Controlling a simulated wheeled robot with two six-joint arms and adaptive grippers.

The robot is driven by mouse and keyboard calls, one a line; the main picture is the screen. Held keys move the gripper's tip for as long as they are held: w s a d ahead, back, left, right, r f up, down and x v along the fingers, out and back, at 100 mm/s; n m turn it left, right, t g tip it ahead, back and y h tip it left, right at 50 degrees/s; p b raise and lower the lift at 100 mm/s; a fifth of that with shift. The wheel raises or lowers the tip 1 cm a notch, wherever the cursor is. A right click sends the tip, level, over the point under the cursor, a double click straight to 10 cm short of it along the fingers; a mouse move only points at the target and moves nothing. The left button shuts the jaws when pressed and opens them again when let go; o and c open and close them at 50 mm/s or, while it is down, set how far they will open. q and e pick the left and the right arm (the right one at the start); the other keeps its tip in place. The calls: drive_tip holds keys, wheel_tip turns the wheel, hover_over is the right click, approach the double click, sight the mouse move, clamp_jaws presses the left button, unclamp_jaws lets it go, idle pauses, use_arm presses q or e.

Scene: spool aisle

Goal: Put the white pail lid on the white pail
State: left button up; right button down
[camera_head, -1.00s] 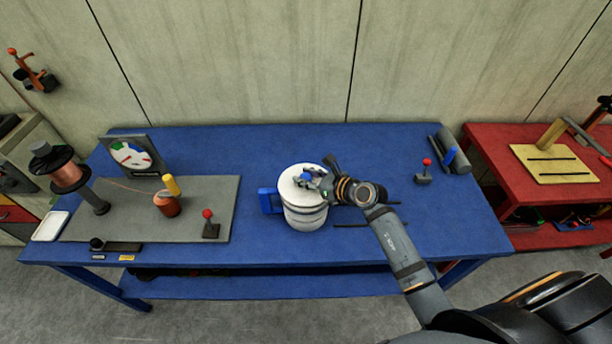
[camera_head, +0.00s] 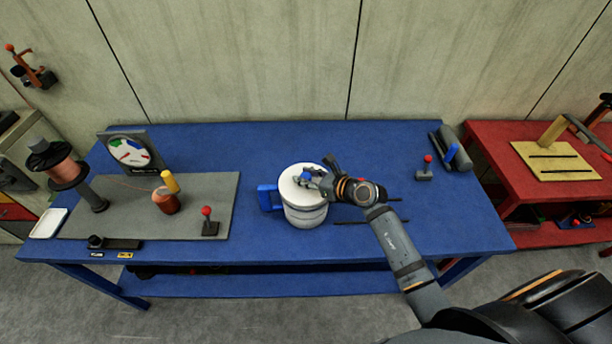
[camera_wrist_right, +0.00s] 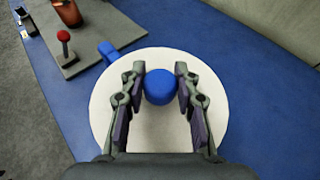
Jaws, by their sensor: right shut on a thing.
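The white pail (camera_head: 306,214) stands upright on the blue table, near its middle. The white pail lid (camera_head: 290,188) lies over the top of the pail; whether it is fully seated cannot be told. In the right wrist view the lid (camera_wrist_right: 110,95) is a white disc with a blue knob (camera_wrist_right: 160,87) at its middle. My right gripper (camera_head: 312,178) is over the lid. In the right wrist view its two fingers (camera_wrist_right: 160,92) stand on either side of the knob and are shut on it. The pail is hidden under the lid there. My left gripper is not in view.
A blue block-like part (camera_head: 268,198) touches or nearly touches the pail's left side. A grey board (camera_head: 140,225) with a copper spool and a red-knobbed lever is at the left. Thin dark rods (camera_head: 352,222) lie right of the pail. The table (camera_head: 240,140) behind is clear.

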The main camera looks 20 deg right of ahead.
drive_tip(key=c, duration=0.9)
unclamp_jaws()
drive_tip(key=shift+s+d, duration=0.25)
drive_tip(key=shift+s, duration=0.1)
drive_tip(key=v, duration=1.1)
drive_tip(key=shift+r, duration=0.2)
drive_tip(key=shift+s, duration=0.1)
drive_tip(key=shift+a, duration=0.1)
